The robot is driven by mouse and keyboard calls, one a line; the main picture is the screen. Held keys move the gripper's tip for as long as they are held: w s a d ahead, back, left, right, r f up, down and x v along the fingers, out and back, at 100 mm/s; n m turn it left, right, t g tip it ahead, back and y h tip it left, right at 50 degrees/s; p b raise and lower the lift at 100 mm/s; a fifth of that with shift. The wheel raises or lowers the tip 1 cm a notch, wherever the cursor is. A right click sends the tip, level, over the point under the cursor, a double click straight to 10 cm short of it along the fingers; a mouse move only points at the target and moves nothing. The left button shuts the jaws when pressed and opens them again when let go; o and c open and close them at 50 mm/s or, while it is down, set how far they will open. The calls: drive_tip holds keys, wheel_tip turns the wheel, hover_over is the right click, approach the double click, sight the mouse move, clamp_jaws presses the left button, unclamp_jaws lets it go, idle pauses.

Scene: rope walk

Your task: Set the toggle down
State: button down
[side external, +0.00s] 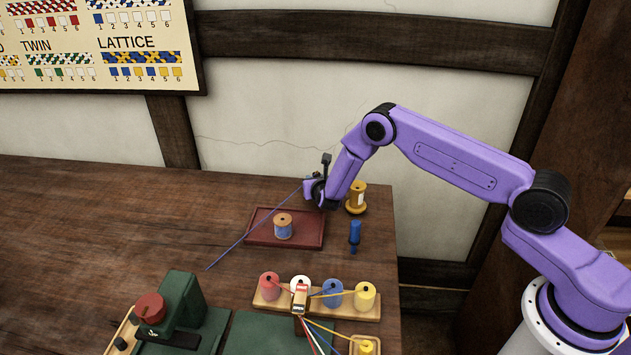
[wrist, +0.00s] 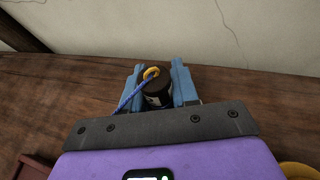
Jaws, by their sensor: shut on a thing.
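My gripper (wrist: 157,78) is shut on a dark cylindrical piece, which I take to be the toggle (wrist: 157,95). A yellow ring (wrist: 151,72) sits at its top, and a blue cord (wrist: 128,98) runs from the ring down to the left. In the side view my gripper (side external: 313,190) is at the back right of the table, close to the red tray's far right corner.
A rack of coloured bobbins (side external: 268,305) and a green device (side external: 180,302) are in front. The table's left is clear.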

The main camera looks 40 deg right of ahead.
drive_tip(key=shift+f, duration=0.15)
drive_tip(key=c, duration=0.8)
unclamp_jaws()
drive_tip(key=shift+c, duration=0.2)
drive_tip(key=shift+s+r, duration=0.15)
drive_tip(key=shift+r, duration=0.05)
drive_tip(key=v, duration=1.1)
drive_tip(key=shift+s+a+r, duration=0.2)
drive_tip(key=shift+s+r, duration=0.1)
